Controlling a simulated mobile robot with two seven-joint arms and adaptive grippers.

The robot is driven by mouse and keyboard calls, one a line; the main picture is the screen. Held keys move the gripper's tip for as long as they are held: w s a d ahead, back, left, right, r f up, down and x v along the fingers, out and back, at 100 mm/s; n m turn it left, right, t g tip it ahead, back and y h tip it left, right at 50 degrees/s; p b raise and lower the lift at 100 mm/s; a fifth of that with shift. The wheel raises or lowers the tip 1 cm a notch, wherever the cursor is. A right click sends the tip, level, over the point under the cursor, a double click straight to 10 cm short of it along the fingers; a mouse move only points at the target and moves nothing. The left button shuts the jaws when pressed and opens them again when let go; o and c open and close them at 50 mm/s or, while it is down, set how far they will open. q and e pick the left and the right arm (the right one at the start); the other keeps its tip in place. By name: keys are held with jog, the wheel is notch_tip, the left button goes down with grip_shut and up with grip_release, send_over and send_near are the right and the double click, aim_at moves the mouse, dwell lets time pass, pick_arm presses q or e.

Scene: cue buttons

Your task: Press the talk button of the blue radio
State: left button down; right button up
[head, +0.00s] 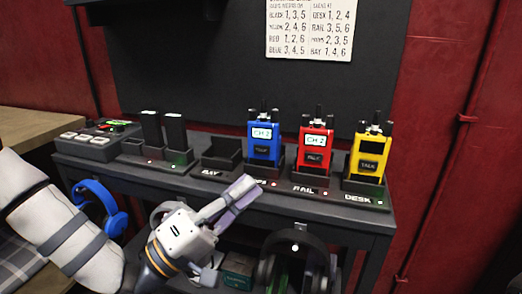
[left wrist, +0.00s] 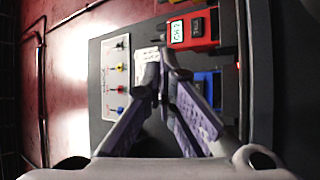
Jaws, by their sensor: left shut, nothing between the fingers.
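The blue radio (head: 264,131) stands upright in a dark cradle on the shelf in the head view. Its lit screen reads CH 2, and a dark talk button (head: 262,151) is below it. My left gripper (head: 251,187) is shut and empty, its fingertips in front of and below the blue radio, covering part of the label there. I see no contact with the button. In the left wrist view my left gripper (left wrist: 160,68) partly hides the blue radio (left wrist: 210,88) behind its fingers. My right gripper is not in view.
The red radio (head: 315,145) and yellow radio (head: 370,153) stand to the right in cradles. An empty cradle (head: 222,158) is left of the blue one. Blue headphones (head: 105,205) and black headphones (head: 318,250) hang below the shelf front. A notice (head: 310,30) is above.

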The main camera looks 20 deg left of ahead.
aim_at(262, 150)
pick_arm(q)
jog(key=w+b, duration=0.1)
jog(key=w, duration=0.2)
jog(key=w+b, duration=0.1)
jog(key=w, duration=0.3)
jog(key=shift+w+f, duration=0.2)
jog(key=shift+w, duration=0.05)
jog(key=shift+w+r+b, duration=0.2)
jog(key=shift+w+b, duration=0.1)
jog(key=shift+w, duration=0.35)
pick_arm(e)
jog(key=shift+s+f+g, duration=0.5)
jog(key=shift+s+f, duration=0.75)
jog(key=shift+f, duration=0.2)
pick_arm(q)
jog(key=shift+w, duration=0.1)
jog(key=shift+w, duration=0.3)
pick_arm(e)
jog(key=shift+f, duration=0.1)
pick_arm(q)
jog(key=shift+w, duration=0.4)
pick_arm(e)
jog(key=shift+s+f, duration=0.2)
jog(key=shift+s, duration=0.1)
pick_arm(q)
jog(key=shift+a+f+b, duration=0.1)
jog(key=shift+b, duration=0.2)
dwell(0.5)
